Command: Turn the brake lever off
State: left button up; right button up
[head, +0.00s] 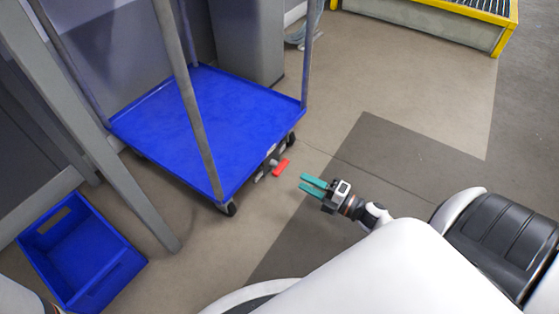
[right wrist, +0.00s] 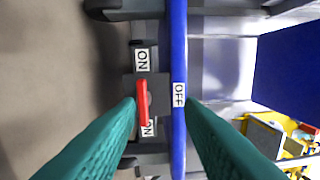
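The red brake lever (head: 281,168) sticks out from the low edge of the blue cart (head: 243,130), on the side facing me. In the right wrist view the lever (right wrist: 143,103) shows on a dark mount between the two teal fingertips, nearer the left one. An ON label (right wrist: 142,60) is above it and an OFF label (right wrist: 179,94) is to its right; another label below is partly hidden. My right gripper (head: 302,182) is open and empty, a short way right of the lever and apart from it. My left gripper is not in view.
A blue crate (head: 118,252) stands on the floor at lower left. Grey posts of the cart (head: 187,100) rise from its corners. A yellow-edged platform (head: 440,22) is at the top right. The floor right of the cart is clear.

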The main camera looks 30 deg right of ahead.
aim_at(284, 169)
jog(key=shift+h, duration=0.3)
jog(key=w+b, duration=0.1)
jog(key=w, duration=0.2)
jog(key=w+a+f+b, duration=0.1)
jog(key=w+b, duration=0.1)
jog(key=w, duration=0.2)
jog(key=w+a+f+b, duration=0.1)
jog(key=w+b, duration=0.1)
jog(key=w, duration=0.1)
jog(key=shift+w+a+f, duration=0.1)
jog(key=shift+w, duration=0.25)
jog(key=shift+c, duration=0.5)
grip_shut()
